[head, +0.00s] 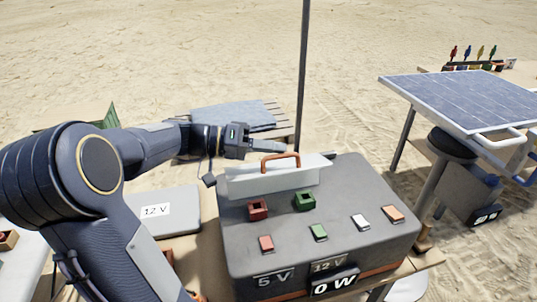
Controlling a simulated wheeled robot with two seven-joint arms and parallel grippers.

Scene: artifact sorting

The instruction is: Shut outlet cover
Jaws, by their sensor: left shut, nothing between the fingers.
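The outlet cover (250,184) is a white flap with an orange handle (281,156) on its upper edge. It stands raised at the back of the grey power box (358,178), and the red socket (258,210) and green socket (305,201) in front of it are uncovered. My left gripper (280,149) is shut and empty, just behind and above the cover, close to the orange handle. I cannot tell whether it touches the handle. My right gripper is not in view.
Small red, green, white and orange pieces (361,222) sit on the box top. A grey case marked 12 V (172,209) lies to the left. A solar panel (462,100) stands to the right, and a dark pole (303,75) rises behind the box.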

